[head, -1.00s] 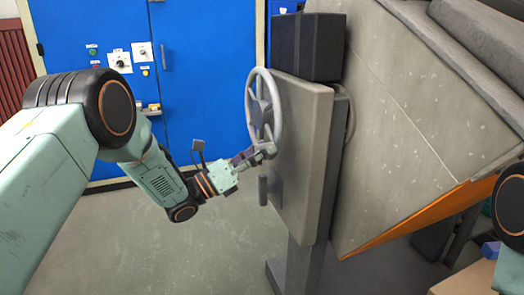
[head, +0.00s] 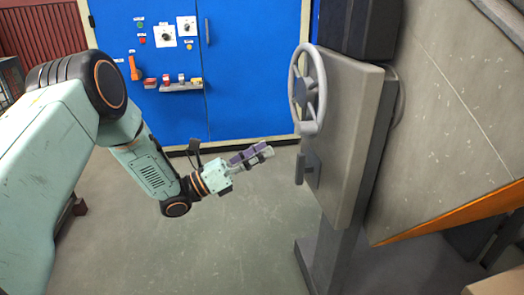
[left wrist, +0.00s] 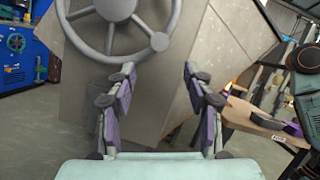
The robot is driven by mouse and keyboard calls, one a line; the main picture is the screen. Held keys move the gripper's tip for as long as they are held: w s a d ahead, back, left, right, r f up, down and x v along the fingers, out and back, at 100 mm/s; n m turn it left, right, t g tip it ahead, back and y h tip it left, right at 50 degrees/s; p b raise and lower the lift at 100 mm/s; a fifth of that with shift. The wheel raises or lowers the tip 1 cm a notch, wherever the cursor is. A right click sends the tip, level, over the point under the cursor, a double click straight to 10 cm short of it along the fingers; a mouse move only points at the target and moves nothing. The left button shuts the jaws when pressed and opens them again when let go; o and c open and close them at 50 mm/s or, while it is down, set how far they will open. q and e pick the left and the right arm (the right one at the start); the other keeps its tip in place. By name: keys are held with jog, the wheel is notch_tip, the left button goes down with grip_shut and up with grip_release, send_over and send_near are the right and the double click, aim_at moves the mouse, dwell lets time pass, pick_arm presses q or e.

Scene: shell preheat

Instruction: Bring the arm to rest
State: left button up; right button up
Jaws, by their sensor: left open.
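My left arm comes in from the left in the head view. Its left gripper (head: 262,155) is apart from the grey handwheel (head: 308,88), to the left of it and a little lower. In the left wrist view the left gripper (left wrist: 160,95) has its two purple-padded fingers spread with nothing between them. The handwheel (left wrist: 70,30) shows ahead of the fingers there, above and to the left. The wheel sits on a grey panel (head: 345,130) on a dark post. My right gripper does not show.
A blue cabinet (head: 255,70) with switches and a small shelf (head: 180,87) stands behind. A large grey hopper-like body (head: 450,130) with an orange edge fills the right. Grey floor (head: 210,250) is clear below my left arm. A wooden-topped table (left wrist: 265,122) shows in the left wrist view.

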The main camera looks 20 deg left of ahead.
pick_arm(q)
notch_tip(320, 180, down, 9)
jog(key=w+a+n+t+y, duration=0.15)
jog(key=n+y, duration=0.65)
jog(key=n, duration=1)
jog(key=s+d+f+n+g+y+p, duration=0.25)
jog(key=s+f+n+g+y, duration=0.45)
jog(key=s+f+n, duration=0.95)
jog(key=s+r+n+g+y+p, duration=0.1)
jog(key=s+n+g+p, duration=0.5)
jog(key=s, duration=1.8)
jog(key=r+n+g, duration=0.1)
jog(key=g, duration=0.2)
jog(key=shift+s+a+r+n+y, duration=0.15)
jog(key=shift+s+a+n+y, duration=0.1)
jog(key=shift+s+n+y, duration=0.15)
